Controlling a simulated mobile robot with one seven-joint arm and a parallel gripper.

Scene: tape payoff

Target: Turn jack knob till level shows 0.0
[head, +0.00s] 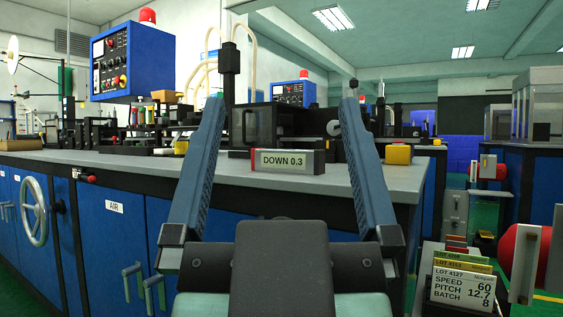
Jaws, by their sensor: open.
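The level display (283,161) stands on the front part of the grey bench top and reads "DOWN 0.3". My gripper (280,103) is open and empty; its two long blue fingers point forward and frame the display from either side. I cannot tell for sure which part is the jack knob. A round grey knob-like part (334,128) shows behind the display, close to the right finger. A small black ball (354,84) shows just above the right fingertip. My fingers hide parts of the bench equipment.
The grey bench (110,167) has blue cabinet doors and a white handwheel (35,211) at left. A blue control box (110,62) stands above it. A yellow block (398,154) sits right of the fingers. A lot card (463,287) and red roll (521,258) are at lower right.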

